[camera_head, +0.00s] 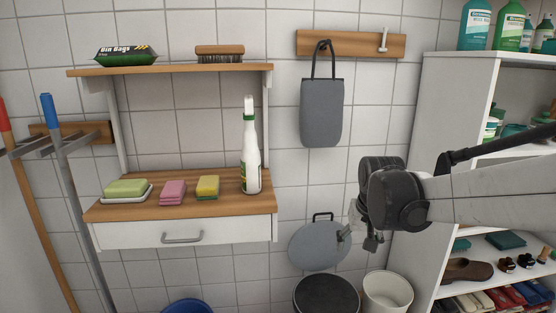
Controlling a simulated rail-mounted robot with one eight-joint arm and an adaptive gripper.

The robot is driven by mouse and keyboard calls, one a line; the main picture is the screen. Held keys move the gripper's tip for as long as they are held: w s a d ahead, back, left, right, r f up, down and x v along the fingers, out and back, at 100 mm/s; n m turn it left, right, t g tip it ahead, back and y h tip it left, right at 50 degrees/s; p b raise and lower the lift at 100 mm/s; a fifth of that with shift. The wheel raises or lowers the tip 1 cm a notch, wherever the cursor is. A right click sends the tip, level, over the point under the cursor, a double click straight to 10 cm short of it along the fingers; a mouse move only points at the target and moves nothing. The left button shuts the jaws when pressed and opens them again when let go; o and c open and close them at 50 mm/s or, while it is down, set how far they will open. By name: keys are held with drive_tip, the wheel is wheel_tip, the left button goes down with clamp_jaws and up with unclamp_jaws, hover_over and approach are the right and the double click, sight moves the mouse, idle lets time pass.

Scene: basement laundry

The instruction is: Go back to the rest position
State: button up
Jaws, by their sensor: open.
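My arm reaches in from the right edge of the head view. My gripper (358,231) is at its end, pointing down, to the right of the wooden shelf unit. Its fingers are small and partly hidden by the dark wrist; they are open and nothing shows between them. It hangs in front of the tiled wall, with a grey round lid (316,247) behind it to the left. It appears apart from the things around it.
A spray bottle (250,155), sponges (173,192) and soap on a dish (126,189) stand on the drawer shelf (225,206). A grey bag (321,112) hangs above my gripper. Bins (387,292) stand below; a white shelf (456,90) is at right.

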drive_tip(key=s+r+t, duration=0.2)
drive_tip(key=s+t, duration=0.1)
drive_tip(key=s, duration=2.1)
wheel_tip(320, 180, up, 18)
drive_tip(key=p, duration=1.8)
drive_tip(key=shift+n+t, duration=0.3)
drive_tip(key=shift+n, duration=0.1)
